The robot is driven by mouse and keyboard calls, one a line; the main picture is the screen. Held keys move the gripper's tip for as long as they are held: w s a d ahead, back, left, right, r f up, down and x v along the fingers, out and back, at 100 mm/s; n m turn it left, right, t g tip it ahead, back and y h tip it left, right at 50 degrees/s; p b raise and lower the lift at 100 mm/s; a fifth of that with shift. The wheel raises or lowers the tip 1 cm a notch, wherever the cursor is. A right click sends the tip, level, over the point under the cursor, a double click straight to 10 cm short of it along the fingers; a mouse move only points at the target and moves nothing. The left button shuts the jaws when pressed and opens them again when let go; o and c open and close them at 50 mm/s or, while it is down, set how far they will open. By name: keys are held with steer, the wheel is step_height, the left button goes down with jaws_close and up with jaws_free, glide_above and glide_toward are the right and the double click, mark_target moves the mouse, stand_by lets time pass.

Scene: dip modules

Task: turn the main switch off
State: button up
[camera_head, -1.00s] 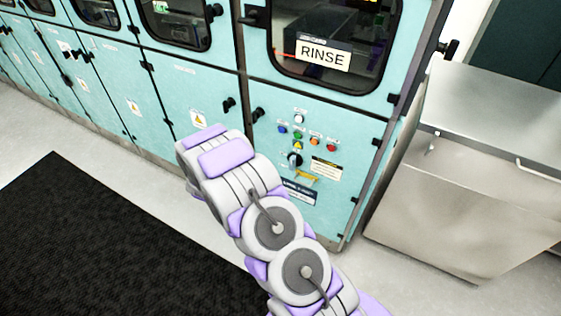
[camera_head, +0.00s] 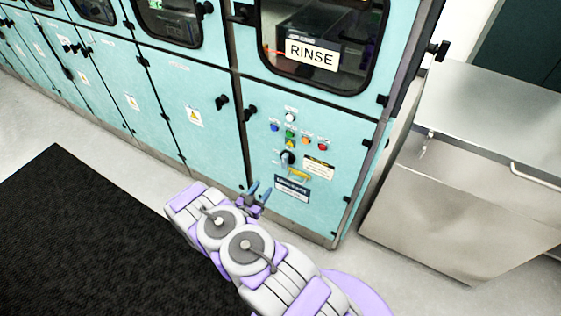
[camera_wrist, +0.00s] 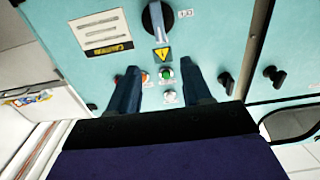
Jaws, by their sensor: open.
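The main switch (camera_head: 288,158) is a round black rotary knob on the turquoise panel under the RINSE window, below the coloured buttons. My gripper (camera_head: 258,192) is open and empty, in front of the panel, below and left of the switch in the head view. In the wrist view its two dark blue fingers (camera_wrist: 163,75) stand apart and frame the buttons; neither visibly touches the switch.
Coloured buttons (camera_head: 305,140) and a yellow warning triangle (camera_wrist: 162,55) sit close to the switch. A yellow part (camera_head: 298,175) is just below it. Black door latches (camera_head: 221,102) stick out at left. A steel cabinet (camera_head: 465,190) stands at right; a black mat (camera_head: 80,230) covers the floor.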

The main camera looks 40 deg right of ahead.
mark_target(283, 160)
steer(key=b+x, duration=0.3)
steer(key=x, duration=1.4)
steer(key=shift+a, duration=0.1)
jaws_close()
